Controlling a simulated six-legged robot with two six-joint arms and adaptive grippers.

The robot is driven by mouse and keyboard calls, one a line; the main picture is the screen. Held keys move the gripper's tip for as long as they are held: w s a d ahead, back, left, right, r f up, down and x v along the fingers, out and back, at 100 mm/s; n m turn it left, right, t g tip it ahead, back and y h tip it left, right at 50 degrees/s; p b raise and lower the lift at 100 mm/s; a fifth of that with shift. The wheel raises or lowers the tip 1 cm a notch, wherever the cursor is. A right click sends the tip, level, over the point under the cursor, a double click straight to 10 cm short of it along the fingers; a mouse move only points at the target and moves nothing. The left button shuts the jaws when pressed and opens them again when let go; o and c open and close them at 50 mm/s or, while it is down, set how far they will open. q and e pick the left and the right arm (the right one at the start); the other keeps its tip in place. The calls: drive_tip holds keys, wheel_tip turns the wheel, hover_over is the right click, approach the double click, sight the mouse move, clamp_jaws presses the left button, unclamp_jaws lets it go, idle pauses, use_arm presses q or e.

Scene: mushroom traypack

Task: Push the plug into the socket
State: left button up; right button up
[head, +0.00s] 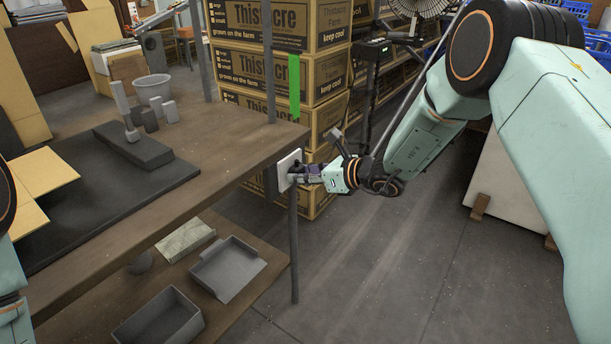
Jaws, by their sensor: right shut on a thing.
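The socket (287,163) is a white plate on a dark box, fixed at the right end of the workbench by its corner leg. My right gripper (304,173) reaches in from the right and is shut on the plug (295,168), a small dark piece right in front of the plate. The fingers hide much of the plug. I cannot tell whether its prongs are in the socket or only close to it. My left gripper is out of view; only part of my left arm shows at the left edge.
Grey trays (228,268) sit on the lower shelf. Stacked cartons (285,72) stand behind the socket.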

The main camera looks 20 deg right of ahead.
drive_tip(key=shift+w+a, duration=0.1)
drive_tip(key=shift+w, duration=0.05)
drive_tip(key=o, duration=1.2)
drive_tip(key=shift+v, duration=6)
drive_tip(key=shift+r, duration=0.1)
